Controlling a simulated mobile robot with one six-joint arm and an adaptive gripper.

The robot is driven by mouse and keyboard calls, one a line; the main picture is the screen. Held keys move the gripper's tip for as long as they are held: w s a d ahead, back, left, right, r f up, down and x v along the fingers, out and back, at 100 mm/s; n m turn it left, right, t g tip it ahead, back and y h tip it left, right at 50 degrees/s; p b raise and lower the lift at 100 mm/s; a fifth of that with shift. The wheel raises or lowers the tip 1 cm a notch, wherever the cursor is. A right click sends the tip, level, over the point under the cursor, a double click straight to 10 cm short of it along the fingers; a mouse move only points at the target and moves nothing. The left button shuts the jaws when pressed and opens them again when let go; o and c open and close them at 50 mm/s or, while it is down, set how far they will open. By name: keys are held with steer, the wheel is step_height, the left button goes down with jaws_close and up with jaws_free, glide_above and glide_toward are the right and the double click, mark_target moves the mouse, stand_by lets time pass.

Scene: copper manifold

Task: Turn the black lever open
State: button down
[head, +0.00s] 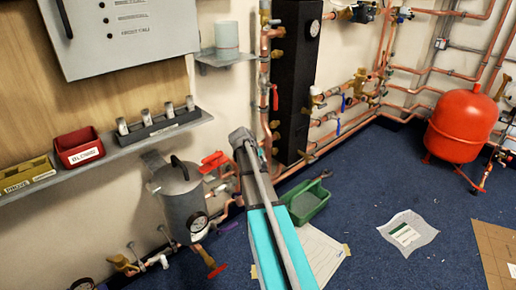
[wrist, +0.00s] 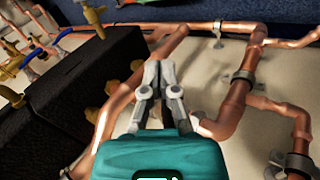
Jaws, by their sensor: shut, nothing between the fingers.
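My gripper (wrist: 160,66) shows in the wrist view with its two grey fingers close together, shut and empty. Its tips are in front of copper pipes (wrist: 233,105) on a pale wall, and I cannot tell if they touch. In the head view my arm reaches toward the pipework left of the tall black block, and the fingers cannot be made out. I cannot pick out the black lever with certainty in either view. A dark part (head: 362,13) sits on a fitting at the top of the head view, too small to identify as a lever.
The tall black block (head: 295,85) stands beside my arm and also fills the left of the wrist view (wrist: 70,110). Red (head: 275,98) and blue (head: 338,128) levers sit on nearby pipes. A grey pot (head: 180,205), green bin (head: 306,203) and red tank (head: 462,125) stand around.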

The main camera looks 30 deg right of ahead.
steer(key=shift+s+d, duration=0.1)
steer(key=shift+s, duration=0.05)
steer(key=shift+d+f+y+p, duration=0.1)
steer(key=shift+d+y+p, duration=0.2)
steer(key=shift+y, duration=0.3)
